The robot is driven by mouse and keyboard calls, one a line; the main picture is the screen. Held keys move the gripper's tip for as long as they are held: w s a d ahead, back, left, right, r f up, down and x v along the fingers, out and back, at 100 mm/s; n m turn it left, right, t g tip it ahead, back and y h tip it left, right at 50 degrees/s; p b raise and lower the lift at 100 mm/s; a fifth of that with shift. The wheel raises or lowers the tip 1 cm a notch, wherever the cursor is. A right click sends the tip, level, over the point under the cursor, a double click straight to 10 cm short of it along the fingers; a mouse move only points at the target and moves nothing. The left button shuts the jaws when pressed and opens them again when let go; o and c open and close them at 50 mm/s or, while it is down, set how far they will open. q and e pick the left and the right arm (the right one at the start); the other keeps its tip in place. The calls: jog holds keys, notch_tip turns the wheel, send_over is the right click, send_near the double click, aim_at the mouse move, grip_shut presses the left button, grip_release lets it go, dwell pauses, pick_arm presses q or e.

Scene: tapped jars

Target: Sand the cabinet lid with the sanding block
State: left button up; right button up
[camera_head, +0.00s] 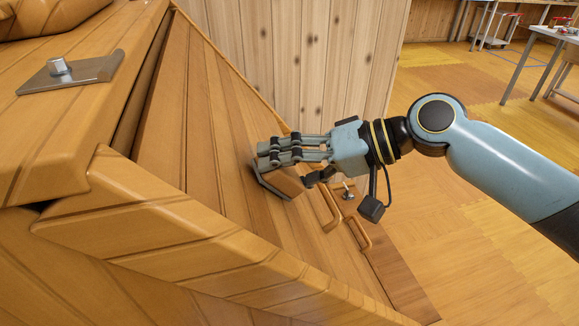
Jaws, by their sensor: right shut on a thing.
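The cabinet lid (205,120) is a sloping panel of brown wooden planks that runs down from the upper left to the lower right. The sanding block (283,180) is a small wooden piece with a dark edge. It lies against the middle of the lid, and it appears to touch the planks. My right gripper (276,158) comes in from the right and is shut on the sanding block. Its fingers cover part of the block. My left gripper is not in view.
Wooden handles (358,234) and a small metal knob (347,190) sit near the lid's lower right. A metal plate with a bolt (75,74) lies on the wood at upper left. A table (548,36) stands far right. The yellow floor (480,235) at right is open.

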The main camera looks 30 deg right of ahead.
aim_at(254, 141)
jog(key=shift+a+f, duration=0.1)
jog(key=shift+a, duration=0.05)
jog(key=shift+w, duration=0.15)
jog(key=shift+w, duration=0.3)
jog(key=shift+w+d+b, duration=0.2)
jog(key=shift+w+b, duration=0.05)
jog(key=shift+w, duration=0.45)
jog(key=shift+w+d+b, duration=0.25)
jog(key=shift+w+b, duration=0.05)
jog(key=shift+w, duration=0.4)
jog(key=shift+w+d+b, duration=0.2)
jog(key=shift+w+b, duration=0.05)
jog(key=shift+w, duration=0.45)
jog(key=shift+w+d+b, duration=0.2)
jog(key=shift+w+b, duration=0.1)
jog(key=shift+w, duration=0.5)
jog(key=shift+w+d+b, duration=0.25)
jog(key=shift+w+b, duration=0.05)
jog(key=shift+w, duration=0.55)
jog(key=shift+w+d+b, duration=0.2)
jog(key=shift+w+b, duration=0.1)
jog(key=shift+w, duration=0.5)
jog(key=shift+s, duration=0.1)
